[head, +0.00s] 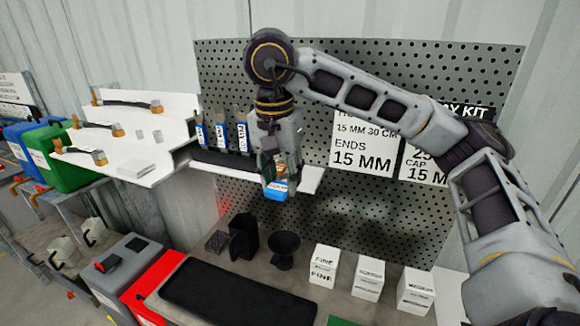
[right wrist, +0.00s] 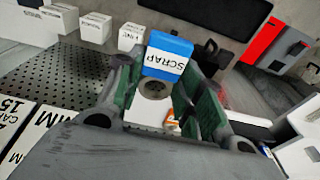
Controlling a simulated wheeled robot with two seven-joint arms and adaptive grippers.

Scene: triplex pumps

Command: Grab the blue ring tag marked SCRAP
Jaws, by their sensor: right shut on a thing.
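The blue tag marked SCRAP (right wrist: 168,50) is between the fingers of my right gripper (right wrist: 164,82) in the right wrist view, with its white label facing the camera. In the head view it shows as a small blue piece (head: 276,190) at the lower end of my right gripper (head: 274,178), in front of the pegboard. The right gripper is shut on it. The tag's ring is not clearly seen. My left gripper is not in view.
A white shelf (head: 308,178) with several blue-and-white labelled holders (head: 221,136) stands behind and left of the gripper. A stepped white rack (head: 165,128) is at left.

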